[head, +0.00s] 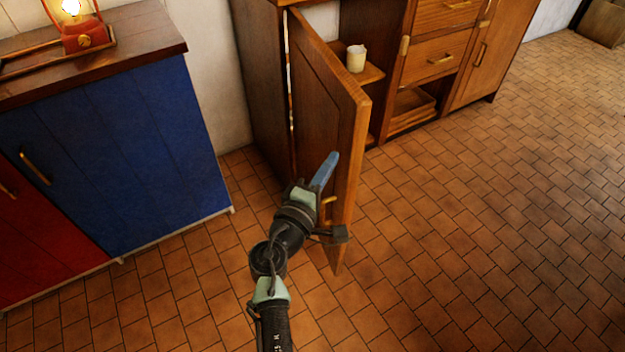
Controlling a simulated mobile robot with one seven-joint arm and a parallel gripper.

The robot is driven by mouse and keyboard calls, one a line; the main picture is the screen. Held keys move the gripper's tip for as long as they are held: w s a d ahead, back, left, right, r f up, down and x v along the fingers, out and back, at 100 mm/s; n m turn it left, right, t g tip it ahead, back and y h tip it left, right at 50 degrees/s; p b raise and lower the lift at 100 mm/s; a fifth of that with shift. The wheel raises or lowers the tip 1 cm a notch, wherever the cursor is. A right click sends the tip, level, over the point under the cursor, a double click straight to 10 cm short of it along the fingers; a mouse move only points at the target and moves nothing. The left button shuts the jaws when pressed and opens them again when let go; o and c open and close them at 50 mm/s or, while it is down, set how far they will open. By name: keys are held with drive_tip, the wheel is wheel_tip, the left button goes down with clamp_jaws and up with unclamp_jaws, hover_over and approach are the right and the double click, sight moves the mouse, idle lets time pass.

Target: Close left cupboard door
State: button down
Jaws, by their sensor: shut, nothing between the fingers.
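The left cupboard door (325,105) is wooden and stands wide open, swung out from the wooden cupboard (262,75) at the top middle. Its brass handle (328,203) shows near the door's free edge, partly behind my gripper. My gripper (327,168) is shut and empty. Its blue fingers point up and to the right in front of the door's outer face, near the free edge. I cannot tell whether they touch the door. Inside the open cupboard, a pale cup (356,58) stands on a shelf (372,73).
A blue cabinet (120,150) with a dark wooden top and a red lantern (82,30) stands at the left, beside a red cabinet front (40,240). Drawers (437,60) sit right of the open cupboard. The tiled floor (500,220) at the right is clear.

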drive_tip(key=shift+w+d, duration=0.25)
drive_tip(key=shift+d, duration=0.3)
drive_tip(key=shift+w+d, duration=0.25)
drive_tip(key=shift+d, duration=0.25)
